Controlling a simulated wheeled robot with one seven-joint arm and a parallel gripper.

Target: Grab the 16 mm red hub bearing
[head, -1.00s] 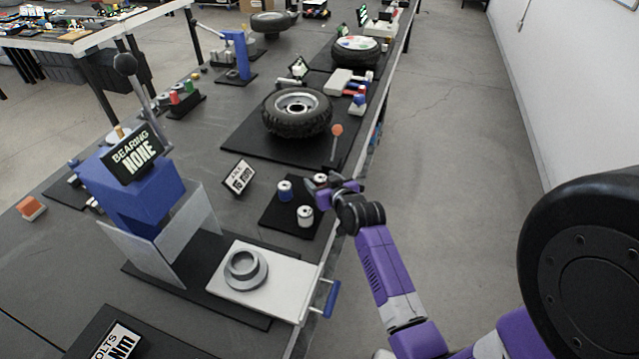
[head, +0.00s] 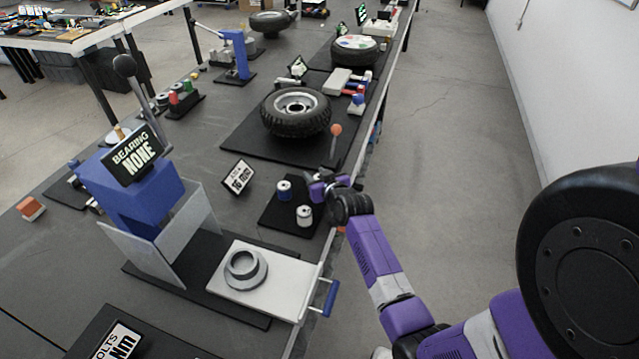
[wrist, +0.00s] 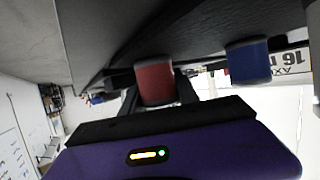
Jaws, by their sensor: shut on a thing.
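The red hub bearing (wrist: 154,82), a short red cylinder, is between the two dark fingers of my gripper (wrist: 157,95) in the wrist view, which looks upside down. The gripper is shut on it. In the head view my gripper (head: 325,184) is at the right edge of the small black mat (head: 272,215) and hides most or all of the bearing. I cannot tell whether the bearing still touches the mat.
The axle sign reading 16 mm (head: 239,177) stands left of the mat. A press (head: 140,190) with a sliding white plate (head: 285,285) is in front. A wheel (head: 296,112) and a red-tipped lever (head: 335,132) are behind. The aisle right of the bench is clear.

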